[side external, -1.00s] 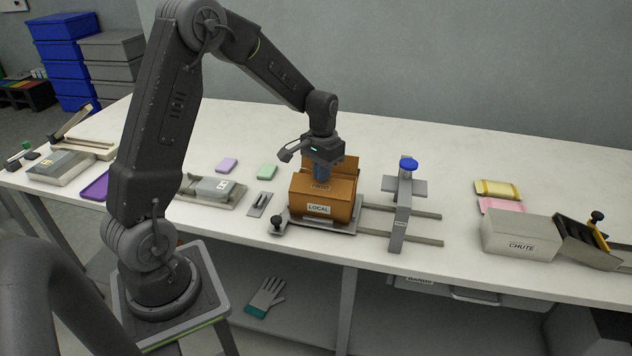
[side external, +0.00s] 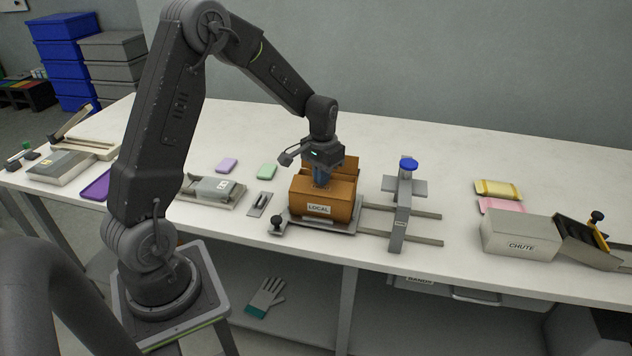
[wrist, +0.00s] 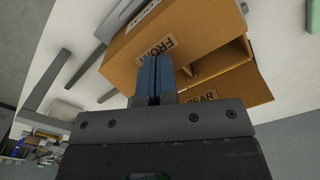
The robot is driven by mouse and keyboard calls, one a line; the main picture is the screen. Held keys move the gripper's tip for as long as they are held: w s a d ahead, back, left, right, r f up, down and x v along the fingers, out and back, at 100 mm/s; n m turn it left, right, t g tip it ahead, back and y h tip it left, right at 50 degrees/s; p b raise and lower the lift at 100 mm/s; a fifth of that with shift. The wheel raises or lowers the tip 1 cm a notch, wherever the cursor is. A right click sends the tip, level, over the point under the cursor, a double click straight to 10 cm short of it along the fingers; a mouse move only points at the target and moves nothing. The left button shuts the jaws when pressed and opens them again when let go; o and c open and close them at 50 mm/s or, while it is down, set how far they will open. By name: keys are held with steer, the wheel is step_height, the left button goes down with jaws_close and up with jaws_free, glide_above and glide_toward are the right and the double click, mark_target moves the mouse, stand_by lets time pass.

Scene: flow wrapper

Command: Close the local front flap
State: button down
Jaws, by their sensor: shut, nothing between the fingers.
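The brown LOCAL carton (side external: 340,207) stands on a grey plate near the front of the bench. Its front flap, labelled FRONT (wrist: 157,48), shows in the wrist view beside my fingertips; its exact angle is hard to tell. The rear flap (side external: 345,165), labelled REAR in the wrist view (wrist: 215,97), stands open at the back. Part of the carton's inside (wrist: 228,58) shows between the flaps. My gripper (side external: 321,184) is over the carton, its blue fingers (wrist: 153,62) shut together and empty. The tips are at the front flap; contact is not clear.
Right of the carton, a grey post with a blue knob (side external: 408,165) stands over two rails (side external: 425,241). A black knob (side external: 277,223) sits close at the carton's left. Further right are the CHUTE box (side external: 520,240) and pink and yellow packs. The bench behind is clear.

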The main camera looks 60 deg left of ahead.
steer(key=shift+f, duration=0.8)
steer(key=shift+r, duration=0.15)
steer(key=shift+r, duration=3.4)
